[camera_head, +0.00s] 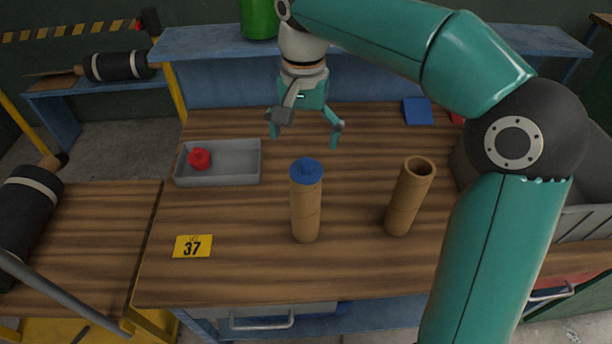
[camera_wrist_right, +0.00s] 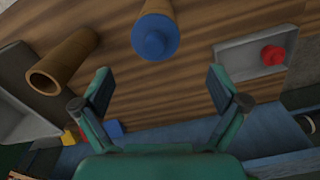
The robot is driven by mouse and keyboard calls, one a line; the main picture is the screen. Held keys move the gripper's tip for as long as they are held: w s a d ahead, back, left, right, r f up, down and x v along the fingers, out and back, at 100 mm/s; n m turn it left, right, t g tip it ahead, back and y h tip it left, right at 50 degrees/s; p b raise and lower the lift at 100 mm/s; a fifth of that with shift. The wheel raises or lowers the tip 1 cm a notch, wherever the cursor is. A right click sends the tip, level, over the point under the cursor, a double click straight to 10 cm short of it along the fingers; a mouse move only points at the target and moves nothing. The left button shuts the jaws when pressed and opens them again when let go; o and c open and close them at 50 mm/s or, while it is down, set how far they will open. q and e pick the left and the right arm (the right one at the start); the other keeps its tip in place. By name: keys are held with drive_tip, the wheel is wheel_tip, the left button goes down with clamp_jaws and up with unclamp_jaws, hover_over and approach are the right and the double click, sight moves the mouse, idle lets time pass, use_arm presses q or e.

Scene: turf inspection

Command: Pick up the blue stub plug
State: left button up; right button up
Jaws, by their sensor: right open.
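The blue stub plug (camera_head: 307,170) sits in the top of an upright brown cardboard tube (camera_head: 306,213) on the wooden table. In the right wrist view the blue plug (camera_wrist_right: 155,37) shows near the top middle, ahead of the fingers. My right gripper (camera_head: 305,138) is open and empty, above the table and behind the plug, apart from it. In its wrist view the two fingers of my right gripper (camera_wrist_right: 160,88) stand wide apart with bare table between them. My left gripper does not show.
A second tube (camera_head: 404,202), open at the top, stands to the right. A grey tray (camera_head: 236,163) with a red plug (camera_head: 199,158) lies at the left. A yellow card marked 37 (camera_head: 192,246) lies near the front left. A grey crate (camera_head: 584,222) is at the right.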

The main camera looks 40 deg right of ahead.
sight(306, 161)
drive_tip(key=f, duration=0.2)
drive_tip(key=s+f, duration=0.1)
drive_tip(key=f, duration=0.2)
drive_tip(key=shift+a+f, duration=0.15)
drive_tip(key=shift+f, duration=0.45)
drive_tip(key=c, duration=1.2)
